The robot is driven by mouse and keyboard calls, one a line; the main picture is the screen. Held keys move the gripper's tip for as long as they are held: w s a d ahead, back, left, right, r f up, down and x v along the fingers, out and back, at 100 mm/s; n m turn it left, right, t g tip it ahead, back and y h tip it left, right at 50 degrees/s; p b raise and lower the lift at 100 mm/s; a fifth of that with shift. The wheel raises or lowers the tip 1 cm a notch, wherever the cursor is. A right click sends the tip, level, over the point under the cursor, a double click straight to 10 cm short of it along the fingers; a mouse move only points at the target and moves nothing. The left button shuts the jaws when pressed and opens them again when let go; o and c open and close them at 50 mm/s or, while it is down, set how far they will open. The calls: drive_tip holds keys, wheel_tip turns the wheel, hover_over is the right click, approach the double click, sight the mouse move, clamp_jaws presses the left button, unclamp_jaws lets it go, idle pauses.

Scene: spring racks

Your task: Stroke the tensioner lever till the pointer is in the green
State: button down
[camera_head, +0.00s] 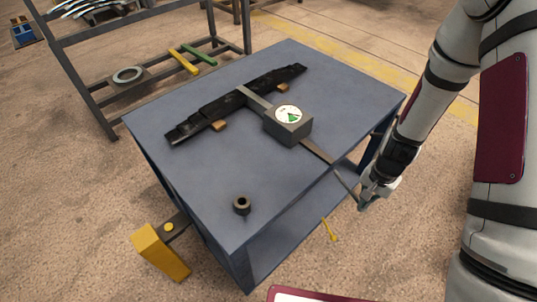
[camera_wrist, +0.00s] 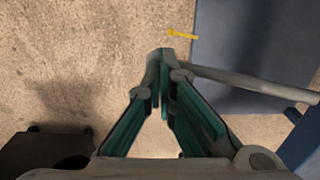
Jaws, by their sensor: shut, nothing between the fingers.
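The tensioner is a grey box (camera_head: 290,128) on the blue table, with a white dial (camera_head: 289,114) on top. The dial shows a green sector; its pointer is too small to read. A grey lever (camera_head: 342,182) runs from the box past the table's edge towards my gripper (camera_head: 364,203). In the wrist view, the lever (camera_wrist: 245,83) comes in from the right and reaches the fingertips of my gripper (camera_wrist: 164,56). The fingers are shut with nothing between them. The lever's end is beside or behind the fingertips; I cannot tell whether they touch.
A black leaf spring (camera_head: 215,112) lies across the blue table (camera_head: 200,175). A dark ring (camera_head: 242,204) stands near the front. A yellow post (camera_head: 160,252) is at the front left corner. A yellow tool (camera_head: 329,229) shows beyond the table edge. A rack (camera_head: 75,65) stands behind.

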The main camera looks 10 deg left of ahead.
wheel_tip(320, 180, up, 18)
drive_tip(key=p, duration=1)
drive_tip(key=shift+f+p, duration=0.25)
drive_tip(key=shift+p, duration=0.1)
drive_tip(key=shift+f+b, duration=5.6)
drive_tip(key=shift+f, duration=3.75)
wheel_tip(320, 180, up, 19)
drive_tip(key=p, duration=1.1)
drive_tip(key=shift+p, duration=0.4)
drive_tip(key=shift+f, duration=0.1)
